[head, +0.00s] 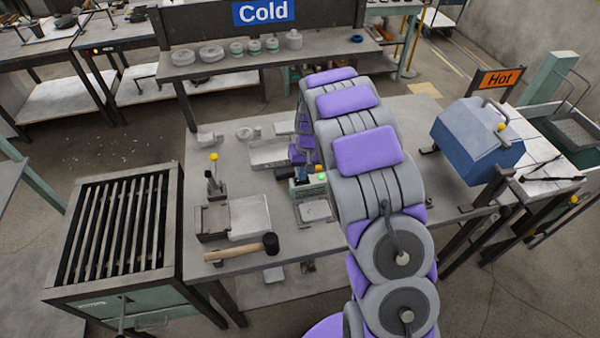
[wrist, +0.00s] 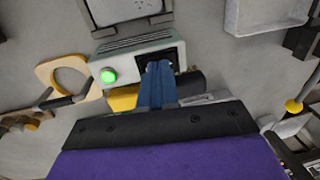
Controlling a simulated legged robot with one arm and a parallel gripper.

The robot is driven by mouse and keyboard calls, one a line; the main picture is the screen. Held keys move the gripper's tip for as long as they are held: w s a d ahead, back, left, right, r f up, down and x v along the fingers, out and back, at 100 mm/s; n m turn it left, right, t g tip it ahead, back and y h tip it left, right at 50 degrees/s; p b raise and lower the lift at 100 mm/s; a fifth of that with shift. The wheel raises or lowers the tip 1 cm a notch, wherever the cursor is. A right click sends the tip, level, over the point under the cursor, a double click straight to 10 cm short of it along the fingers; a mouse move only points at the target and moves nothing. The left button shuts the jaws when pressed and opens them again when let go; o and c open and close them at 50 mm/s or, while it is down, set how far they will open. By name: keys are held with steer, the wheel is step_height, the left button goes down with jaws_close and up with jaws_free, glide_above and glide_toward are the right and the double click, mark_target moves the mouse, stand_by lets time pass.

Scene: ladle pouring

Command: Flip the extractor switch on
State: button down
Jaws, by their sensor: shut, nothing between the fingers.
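The extractor switch box (wrist: 133,62) is a pale grey-green box with a lit green button or lamp (wrist: 109,76) at its left end and a dark recess at its right end. My gripper (wrist: 158,68) is shut, with its blue fingers together and empty. Its tips are at or just over the dark recess; contact cannot be told. The switch lever itself is hidden behind the fingers. In the head view the box (head: 309,188) sits on the table beside my arm, with my gripper (head: 303,174) against its upper left side.
A wooden ring (wrist: 45,74) and a yellow part lie close to the box. A mallet (head: 245,249), metal trays (head: 270,153) and a lever tool (head: 214,178) stand left on the table. A blue box (head: 477,140) stands right, under the Hot sign.

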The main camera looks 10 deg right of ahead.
mark_target(297, 180)
step_height(297, 180, up, 14)
steer(key=a+p, duration=0.1)
steer(key=p, duration=0.1)
steer(key=shift+a+p, duration=0.35)
steer(key=shift+a, duration=0.05)
steer(key=shift+f, duration=0.1)
stand_by(0.4)
steer(key=s+r+h, duration=0.1)
steer(key=s+r, duration=0.3)
steer(key=s, duration=0.7)
steer(key=s+r, duration=0.5)
steer(key=s, duration=0.6)
steer(key=s+f+g+b, duration=0.1)
steer(key=s, duration=1.8)
steer(key=shift+s+f+g, duration=0.25)
steer(key=shift+s+g, duration=0.15)
